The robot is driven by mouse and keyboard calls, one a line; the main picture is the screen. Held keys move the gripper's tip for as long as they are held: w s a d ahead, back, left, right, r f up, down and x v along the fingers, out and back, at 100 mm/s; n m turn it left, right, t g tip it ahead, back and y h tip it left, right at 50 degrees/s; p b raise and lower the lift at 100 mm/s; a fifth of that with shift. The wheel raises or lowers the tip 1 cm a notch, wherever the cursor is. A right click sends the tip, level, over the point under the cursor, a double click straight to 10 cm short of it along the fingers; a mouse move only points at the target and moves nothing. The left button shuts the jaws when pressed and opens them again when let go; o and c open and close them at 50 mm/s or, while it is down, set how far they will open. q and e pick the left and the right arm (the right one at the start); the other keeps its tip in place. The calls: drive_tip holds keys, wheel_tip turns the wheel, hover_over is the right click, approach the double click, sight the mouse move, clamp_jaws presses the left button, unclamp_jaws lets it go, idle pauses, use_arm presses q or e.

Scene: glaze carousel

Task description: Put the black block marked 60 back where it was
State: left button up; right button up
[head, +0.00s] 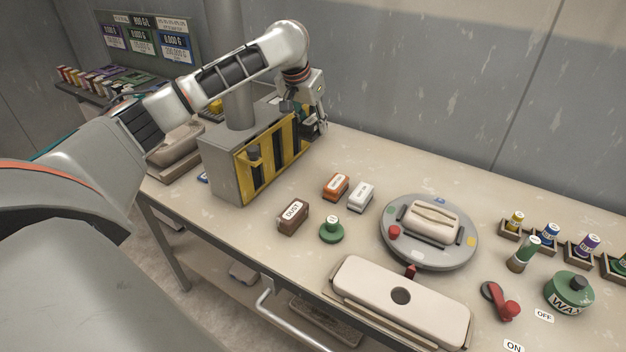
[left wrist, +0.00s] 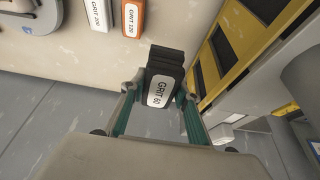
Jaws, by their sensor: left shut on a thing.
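The black block (left wrist: 165,82), labelled GRIT 60, is between the green-sided fingers of my left gripper (left wrist: 157,108), which is shut on it. In the head view my left gripper (head: 318,128) is at the back of the bench, beside the right end of a grey box with yellow and black stripes; the block cannot be made out clearly there. My right gripper is not in view.
The striped box (head: 226,170) stands left of the blocks. A brown DUST block (head: 292,217) and a green knob (head: 331,231) are in front. A round grey turntable (head: 395,250) holds a pale piece. Small bottles, a red lever (head: 504,304) and a green WAX pot (head: 568,293) are right.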

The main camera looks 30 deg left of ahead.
sight(315, 181)
use_arm(q)
wheel_tip(315, 181, down, 18)
drive_tip(key=shift+r, duration=0.1)
idle(0.4)
drive_tip(key=o, duration=1.2)
drive_tip(key=shift+c, duration=0.2)
drive_tip(key=shift+s+r, duration=0.1)
drive_tip(key=shift+r, duration=0.2)
drive_tip(key=v, duration=1.1)
drive_tip(key=shift+r, duration=0.2)
drive_tip(key=shift+s, duration=0.15)
